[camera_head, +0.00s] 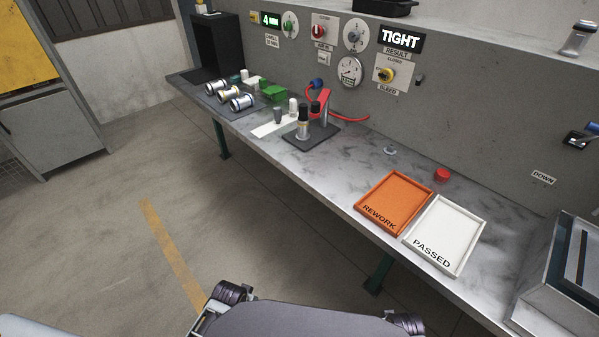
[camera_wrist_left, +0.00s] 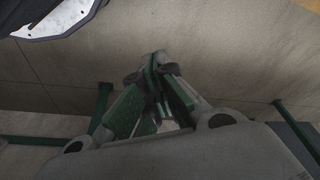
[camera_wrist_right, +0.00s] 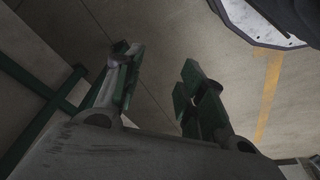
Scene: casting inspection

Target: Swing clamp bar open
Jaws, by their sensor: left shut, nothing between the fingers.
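The test fixture stands on a dark base plate (camera_head: 313,141) on the bench in the head view. A red clamp bar (camera_head: 324,96) shows at the top of its grey post, beside a dark-topped cylindrical part (camera_head: 303,125). Whether the bar lies over that part is too small to tell. My left gripper (camera_wrist_left: 160,65) is shut and empty in the left wrist view, with floor beyond it. My right gripper (camera_wrist_right: 162,62) is open and empty in the right wrist view, also with floor beyond it. Neither gripper shows in the head view, and both are away from the fixture.
An orange REWORK tray (camera_head: 367,221) and a white PASSED tray (camera_head: 415,240) lie on the bench. Several metal cylinders and a green block (camera_head: 274,93) lie left of the fixture. A red hose (camera_head: 345,116) runs behind it. The bench between fixture and trays is mostly clear.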

